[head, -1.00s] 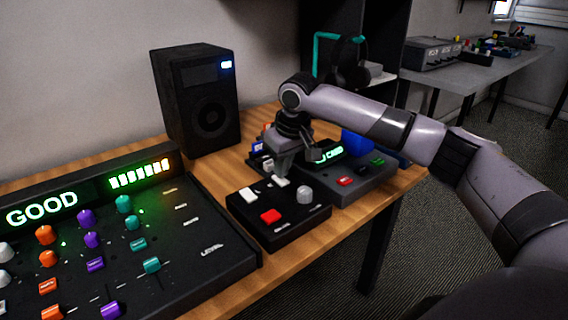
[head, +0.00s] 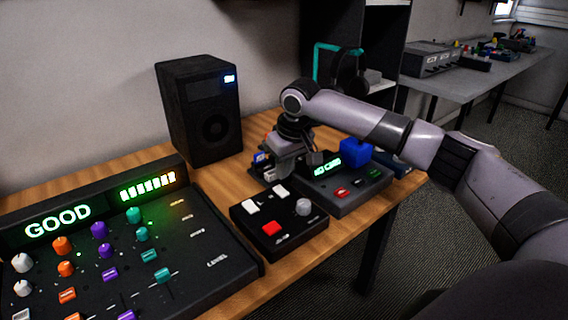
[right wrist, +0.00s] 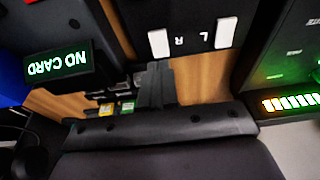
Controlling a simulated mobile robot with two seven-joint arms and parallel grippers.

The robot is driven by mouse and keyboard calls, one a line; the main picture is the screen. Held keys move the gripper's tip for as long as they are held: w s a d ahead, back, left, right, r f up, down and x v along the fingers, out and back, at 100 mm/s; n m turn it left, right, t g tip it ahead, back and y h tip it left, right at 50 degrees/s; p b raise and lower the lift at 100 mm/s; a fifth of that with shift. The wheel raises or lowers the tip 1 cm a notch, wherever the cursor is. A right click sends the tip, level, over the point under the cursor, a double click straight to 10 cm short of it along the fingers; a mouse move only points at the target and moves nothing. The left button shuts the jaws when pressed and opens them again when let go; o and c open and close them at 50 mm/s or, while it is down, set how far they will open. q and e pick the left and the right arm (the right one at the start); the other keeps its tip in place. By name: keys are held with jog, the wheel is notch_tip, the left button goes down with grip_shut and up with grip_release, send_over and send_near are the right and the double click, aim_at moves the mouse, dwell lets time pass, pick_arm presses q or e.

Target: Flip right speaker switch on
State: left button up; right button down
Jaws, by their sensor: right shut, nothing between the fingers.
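The small black switch box (head: 256,233) sits on the wooden table with two white switches, a red button and a grey knob. The right speaker switch (head: 281,192) is the white one on the far side. In the right wrist view this switch (right wrist: 159,43) is beside the letter R, and the left switch (right wrist: 226,32) is beside the L. My right gripper (head: 284,173) is shut and empty, just behind the box's far edge. Its dark fingers (right wrist: 155,80) show close to the R switch, seemingly apart from it. I cannot tell which way the switch is tipped. My left gripper is not in view.
A lit mixer reading GOOD (head: 215,285) stands left of the box. A black speaker (head: 200,115) stands behind. A card reader showing NO CARD (head: 345,195) and a blue block (head: 356,150) are close on the right. Small colored items lie beside the gripper.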

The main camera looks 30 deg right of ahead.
jog(key=s+p+v, duration=0.1)
jog(key=s+v, duration=0.1)
jog(key=v, duration=0.8)
jog(key=shift+d+f, duration=0.1)
jog(key=shift+f, duration=0.1)
jog(key=shift+s, duration=0.1)
